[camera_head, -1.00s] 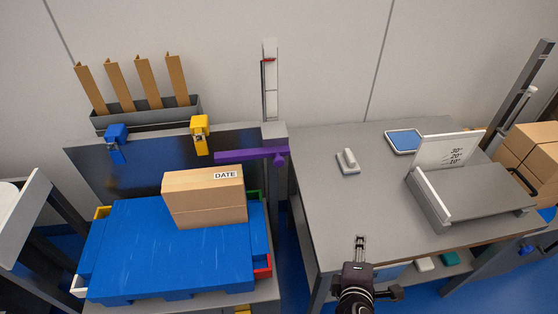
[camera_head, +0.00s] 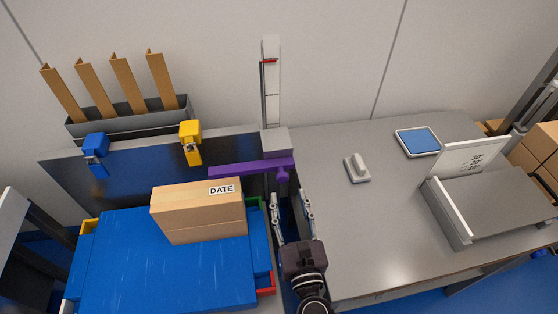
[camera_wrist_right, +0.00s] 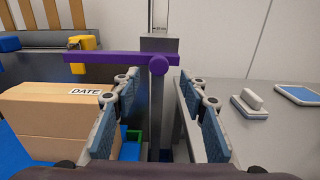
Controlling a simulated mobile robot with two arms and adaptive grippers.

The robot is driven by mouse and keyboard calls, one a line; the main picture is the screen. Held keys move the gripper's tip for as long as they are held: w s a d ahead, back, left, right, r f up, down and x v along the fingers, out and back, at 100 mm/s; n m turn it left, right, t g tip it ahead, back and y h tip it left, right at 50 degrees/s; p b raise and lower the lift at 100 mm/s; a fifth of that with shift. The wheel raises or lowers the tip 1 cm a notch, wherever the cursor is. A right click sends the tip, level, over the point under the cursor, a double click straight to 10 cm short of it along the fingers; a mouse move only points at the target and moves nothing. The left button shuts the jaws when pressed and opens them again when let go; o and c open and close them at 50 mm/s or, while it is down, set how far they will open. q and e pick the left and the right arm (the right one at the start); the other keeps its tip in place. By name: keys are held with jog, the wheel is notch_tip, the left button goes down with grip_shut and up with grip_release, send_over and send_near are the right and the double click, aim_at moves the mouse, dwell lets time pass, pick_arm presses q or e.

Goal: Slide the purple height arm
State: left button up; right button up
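The purple height arm (camera_head: 238,169) reaches out to the left from a grey upright post (camera_head: 271,95) with a red mark near its top. A purple knob (camera_head: 283,175) sits at the arm's right end. My right gripper (camera_head: 289,200) is open and empty, just in front of and below the knob. In the right wrist view, the purple arm (camera_wrist_right: 120,57) crosses above and the knob (camera_wrist_right: 158,66) appears between the spread fingers (camera_wrist_right: 160,105), farther off and not touched. My left gripper is not in view.
A cardboard box (camera_head: 200,218) marked DATE lies on the blue pallet-like stack (camera_head: 160,260), left of my right gripper. The grey table (camera_head: 380,240) on the right holds a small grey-white block (camera_head: 356,168), a blue pad (camera_head: 418,141) and an angled stand (camera_head: 490,205).

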aim_at(283, 180)
jog(key=w, duration=0.3)
jog(key=w+a+p, duration=0.1)
jog(key=shift+w+r, duration=0.15)
jog(key=shift+r, duration=0.1)
jog(key=shift+w+a+f, duration=0.1)
jog(key=shift+w+a, duration=0.05)
jog(key=shift+w, duration=0.45)
jog(key=shift+w+a, duration=0.1)
jog(key=shift+w, duration=0.8)
jog(key=shift+w+a, duration=0.1)
jog(key=shift+w, duration=0.05)
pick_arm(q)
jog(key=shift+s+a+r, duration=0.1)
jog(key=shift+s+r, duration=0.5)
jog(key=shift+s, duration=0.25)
pick_arm(e)
grip_shut()
